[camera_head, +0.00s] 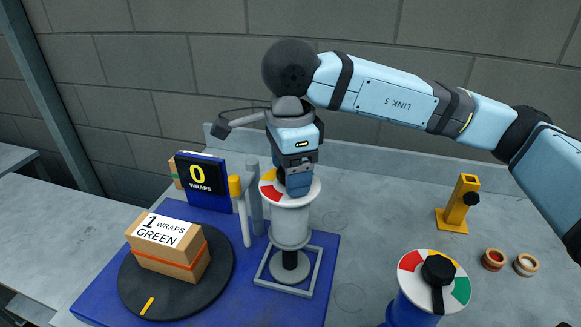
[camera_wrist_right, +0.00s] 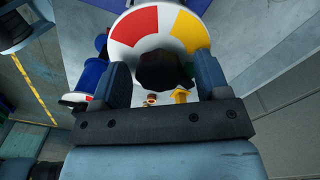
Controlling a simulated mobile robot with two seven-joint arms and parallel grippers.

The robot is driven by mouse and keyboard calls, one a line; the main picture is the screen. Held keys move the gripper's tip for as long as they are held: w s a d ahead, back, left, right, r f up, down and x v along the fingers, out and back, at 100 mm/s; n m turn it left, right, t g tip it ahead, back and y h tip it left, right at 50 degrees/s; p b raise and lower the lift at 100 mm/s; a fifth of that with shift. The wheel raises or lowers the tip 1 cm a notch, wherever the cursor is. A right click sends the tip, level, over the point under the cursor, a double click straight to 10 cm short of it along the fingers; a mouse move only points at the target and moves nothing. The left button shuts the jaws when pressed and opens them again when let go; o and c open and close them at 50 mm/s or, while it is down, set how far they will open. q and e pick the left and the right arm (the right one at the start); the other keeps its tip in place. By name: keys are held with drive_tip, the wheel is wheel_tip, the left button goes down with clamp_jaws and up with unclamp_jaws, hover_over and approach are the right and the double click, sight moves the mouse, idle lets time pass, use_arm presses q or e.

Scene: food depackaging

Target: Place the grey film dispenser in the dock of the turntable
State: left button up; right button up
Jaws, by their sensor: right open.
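The grey film dispenser (camera_head: 289,228) stands upright inside the square grey frame of the dock (camera_head: 262,281) on the blue turntable base (camera_head: 232,290). Its top disc has red, yellow and white sectors. My right gripper (camera_head: 296,186) is above the disc, around the dark knob, with jaws open; the wrist view shows its two fingers (camera_wrist_right: 163,85) on either side of the knob (camera_wrist_right: 163,70). The black turntable (camera_head: 215,285) holds a cardboard box (camera_head: 165,248) labelled "1 wraps green". My left gripper is not in view.
A blue dispenser (camera_head: 412,298) with a red, yellow and green top stands front right. A yellow post (camera_head: 459,205) and two small rolls (camera_head: 494,259) are at the right. A display (camera_head: 201,180) reads "0 wraps". A yellow-tipped post (camera_head: 239,205) is beside the dispenser.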

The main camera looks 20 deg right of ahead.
wheel_tip(320, 180, up, 12)
drive_tip(key=b, duration=0.1)
drive_tip(key=shift+b, duration=0.3)
drive_tip(key=shift+s, duration=0.1)
idle(0.3)
